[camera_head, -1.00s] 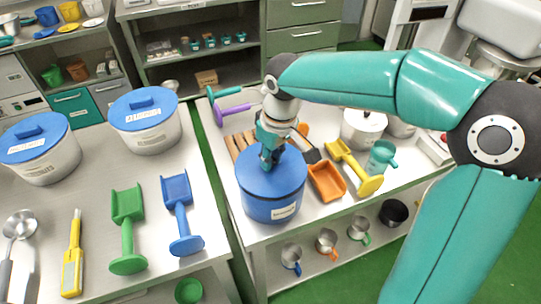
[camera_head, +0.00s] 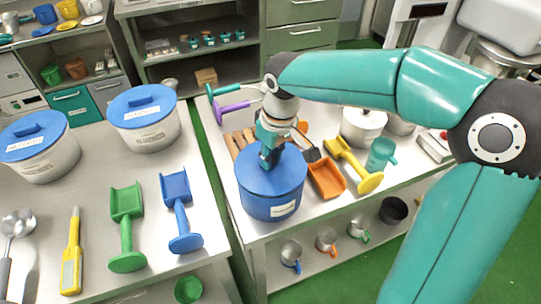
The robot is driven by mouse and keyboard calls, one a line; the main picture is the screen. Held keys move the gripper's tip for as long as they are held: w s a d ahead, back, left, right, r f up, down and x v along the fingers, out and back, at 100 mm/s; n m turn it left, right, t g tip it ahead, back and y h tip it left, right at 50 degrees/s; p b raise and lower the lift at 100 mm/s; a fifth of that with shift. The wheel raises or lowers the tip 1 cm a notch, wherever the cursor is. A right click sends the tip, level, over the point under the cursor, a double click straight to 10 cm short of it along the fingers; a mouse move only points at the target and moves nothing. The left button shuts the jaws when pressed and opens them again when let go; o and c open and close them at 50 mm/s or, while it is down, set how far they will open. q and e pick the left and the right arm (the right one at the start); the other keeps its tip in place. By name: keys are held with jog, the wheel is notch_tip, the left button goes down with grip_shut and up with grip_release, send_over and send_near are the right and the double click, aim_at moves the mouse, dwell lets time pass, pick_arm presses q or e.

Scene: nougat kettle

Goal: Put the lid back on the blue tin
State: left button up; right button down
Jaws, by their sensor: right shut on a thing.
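The blue tin (camera_head: 270,204) stands upright near the front left corner of the right-hand steel table. Its blue lid (camera_head: 290,174) lies on top of the tin and covers its mouth; I cannot tell whether it is fully seated. My right gripper (camera_head: 268,158) points down at the middle of the lid and is shut on the lid's handle, which the fingers mostly hide. My left gripper is not in view.
An orange scoop (camera_head: 327,178) lies close to the tin's right side, with a yellow scoop (camera_head: 356,166) beyond it. Two white tubs with blue lids (camera_head: 140,104) stand on the left table (camera_head: 95,185). A gap separates the tables.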

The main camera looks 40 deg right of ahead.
jog(key=shift+f+b, duration=0.35)
jog(key=shift+f, duration=0.05)
dwell(1.2)
jog(key=shift+c, duration=2)
grip_release()
jog(key=shift+r+p, duration=2.95)
jog(key=shift+r, duration=0.6)
jog(key=shift+f, duration=0.1)
